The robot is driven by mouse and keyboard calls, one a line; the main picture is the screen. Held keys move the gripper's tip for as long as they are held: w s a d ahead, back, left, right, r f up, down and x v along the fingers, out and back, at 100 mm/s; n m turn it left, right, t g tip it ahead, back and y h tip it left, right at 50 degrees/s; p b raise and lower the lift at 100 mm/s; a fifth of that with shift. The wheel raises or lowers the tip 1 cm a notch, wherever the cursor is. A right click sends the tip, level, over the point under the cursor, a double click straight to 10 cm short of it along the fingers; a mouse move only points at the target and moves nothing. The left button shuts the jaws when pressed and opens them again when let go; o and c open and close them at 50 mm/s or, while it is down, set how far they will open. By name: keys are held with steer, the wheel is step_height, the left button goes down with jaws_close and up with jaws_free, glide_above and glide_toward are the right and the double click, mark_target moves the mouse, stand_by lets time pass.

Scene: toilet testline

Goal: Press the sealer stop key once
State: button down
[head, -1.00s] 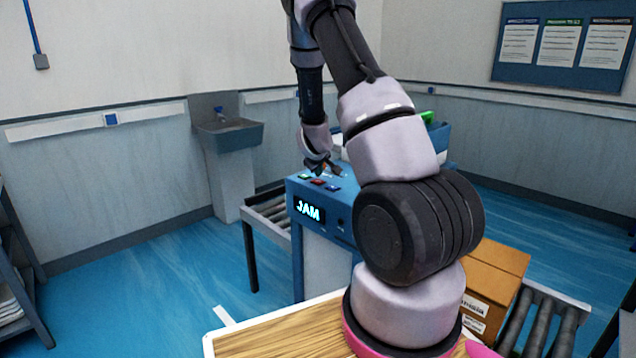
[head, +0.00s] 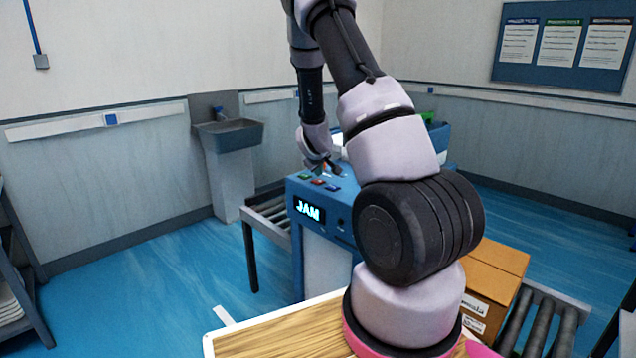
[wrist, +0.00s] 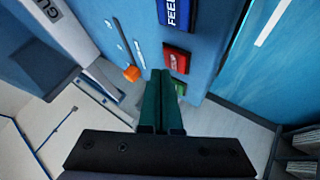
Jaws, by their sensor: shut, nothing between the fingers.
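The blue sealer (head: 326,240) stands in the middle of the head view with a lit "JAM" display on its front. Its top edge carries a green key (head: 304,176), a red key (head: 318,182) and a blue key (head: 333,188). In the wrist view the red key (wrist: 177,58) lies between the blue key marked "FEED" (wrist: 178,13) and the green key (wrist: 180,88). The red key's lettering is too small to read surely. My gripper (wrist: 160,73) is shut and empty. Its tips appear just beside the red key, apparently above the panel; contact cannot be told.
An orange knob (wrist: 131,73) sits on the panel close to my fingertips. A roller conveyor (head: 268,211) runs left of the sealer. A cardboard box (head: 492,280) stands at the right. A sink (head: 228,134) is on the back wall.

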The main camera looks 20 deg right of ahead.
mark_target(318, 182)
steer(key=shift+f, duration=0.4)
steer(key=shift+f, duration=0.4)
stand_by(0.5)
stand_by(0.4)
steer(key=shift+r, duration=0.8)
steer(key=shift+r, duration=0.1)
steer(key=shift+r, duration=2.45)
